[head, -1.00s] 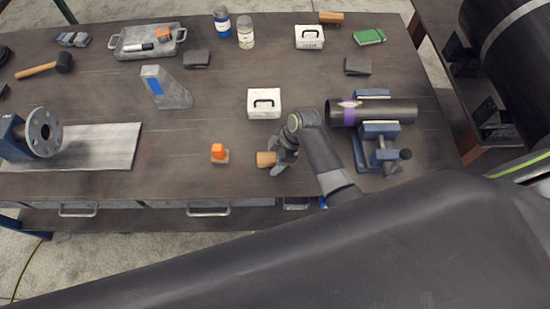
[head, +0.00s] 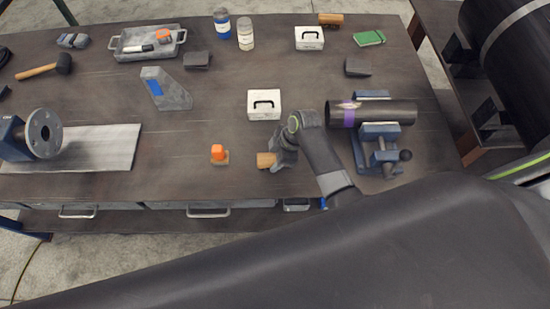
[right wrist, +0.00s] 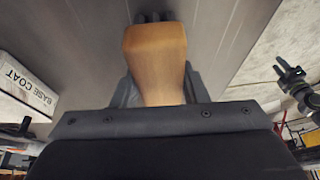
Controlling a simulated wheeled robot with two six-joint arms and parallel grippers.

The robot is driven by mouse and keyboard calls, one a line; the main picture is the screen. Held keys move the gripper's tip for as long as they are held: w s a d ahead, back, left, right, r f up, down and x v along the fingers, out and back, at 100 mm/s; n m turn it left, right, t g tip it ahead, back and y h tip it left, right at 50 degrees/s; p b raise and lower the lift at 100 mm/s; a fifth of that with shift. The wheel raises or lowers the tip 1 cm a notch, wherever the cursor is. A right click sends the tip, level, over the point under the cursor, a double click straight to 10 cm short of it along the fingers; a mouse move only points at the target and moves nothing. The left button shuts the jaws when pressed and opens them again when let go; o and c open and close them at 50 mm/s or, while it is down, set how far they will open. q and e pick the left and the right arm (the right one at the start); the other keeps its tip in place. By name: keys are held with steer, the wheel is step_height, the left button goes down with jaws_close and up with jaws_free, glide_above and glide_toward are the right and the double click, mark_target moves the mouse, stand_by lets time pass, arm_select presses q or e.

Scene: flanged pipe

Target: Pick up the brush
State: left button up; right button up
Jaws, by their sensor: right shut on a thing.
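The brush (head: 266,160) has a light wooden body and lies near the front edge of the dark workbench. My right gripper (head: 281,158) is at its right end and is shut on it. In the right wrist view the wooden body (right wrist: 155,55) fills the middle, between the jaws, which are partly hidden behind it. I cannot tell whether the brush is clear of the bench.
A small orange-topped item (head: 218,154) stands just left of the brush. A white box (head: 264,105) stands behind it. A dark pipe (head: 375,113) rests on blue supports to the right. Another wooden-bodied item (head: 331,18) lies at the back.

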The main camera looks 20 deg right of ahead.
step_height(320, 180, up, 10)
steer(key=shift+r+b, duration=0.2)
steer(key=shift+b, duration=0.8)
steer(key=o, duration=0.4)
steer(key=shift+c, duration=1.1)
steer(key=shift+w+r, duration=0.1)
steer(key=shift+w, duration=0.05)
